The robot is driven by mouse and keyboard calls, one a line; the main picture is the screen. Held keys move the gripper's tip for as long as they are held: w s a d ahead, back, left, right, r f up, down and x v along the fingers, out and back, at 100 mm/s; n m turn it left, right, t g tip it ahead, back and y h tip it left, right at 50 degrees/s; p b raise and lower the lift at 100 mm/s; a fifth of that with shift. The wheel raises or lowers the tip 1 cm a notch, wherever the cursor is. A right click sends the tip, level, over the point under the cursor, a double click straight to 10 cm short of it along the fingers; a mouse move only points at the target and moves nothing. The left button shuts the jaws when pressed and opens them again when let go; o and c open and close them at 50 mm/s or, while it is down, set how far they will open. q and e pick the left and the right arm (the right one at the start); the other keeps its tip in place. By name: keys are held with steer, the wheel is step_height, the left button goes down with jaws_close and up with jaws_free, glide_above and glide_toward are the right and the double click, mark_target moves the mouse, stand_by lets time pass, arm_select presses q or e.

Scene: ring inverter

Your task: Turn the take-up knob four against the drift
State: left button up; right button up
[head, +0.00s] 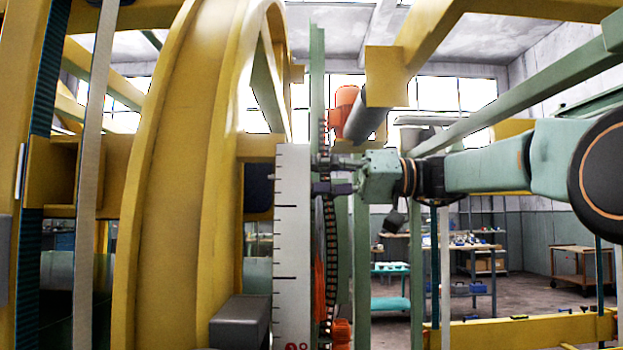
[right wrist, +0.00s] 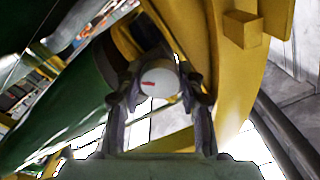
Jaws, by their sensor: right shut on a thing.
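My right gripper (head: 328,175) reaches in from the right in the head view, its fingers pointing left beside a white scale plate (head: 292,240) with dark tick marks. In the right wrist view the gripper (right wrist: 158,92) has one finger on each side of a round white knob (right wrist: 157,76) and is shut on it. The knob's face carries a short red mark that lies nearly level, tilted slightly. I cannot make out the knob in the head view, nor read a number on it. My left gripper is not in view.
A big yellow ring (head: 165,170) fills the left of the head view. A dark chain (head: 330,260) runs vertically beside the scale plate. A green post (head: 361,270) stands close under my right gripper. Shelves (head: 480,262) and open floor lie behind to the right.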

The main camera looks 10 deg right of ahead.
steer(key=o, duration=1.2)
steer(key=shift+a, duration=0.1)
steer(key=shift+s+d, duration=0.25)
steer(key=shift+d, duration=1.1)
steer(key=shift+s+d, duration=0.25)
steer(key=shift+d, duration=1.05)
steer(key=shift+s+d, duration=0.25)
steer(key=shift+d, duration=1.1)
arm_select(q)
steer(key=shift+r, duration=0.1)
arm_select(e)
steer(key=shift+w+a, duration=0.25)
steer(key=shift+a, duration=1.05)
steer(key=shift+w+a, duration=0.3)
steer(key=shift+a, duration=1)
steer(key=shift+w+a, duration=0.25)
steer(key=shift+a, duration=1.05)
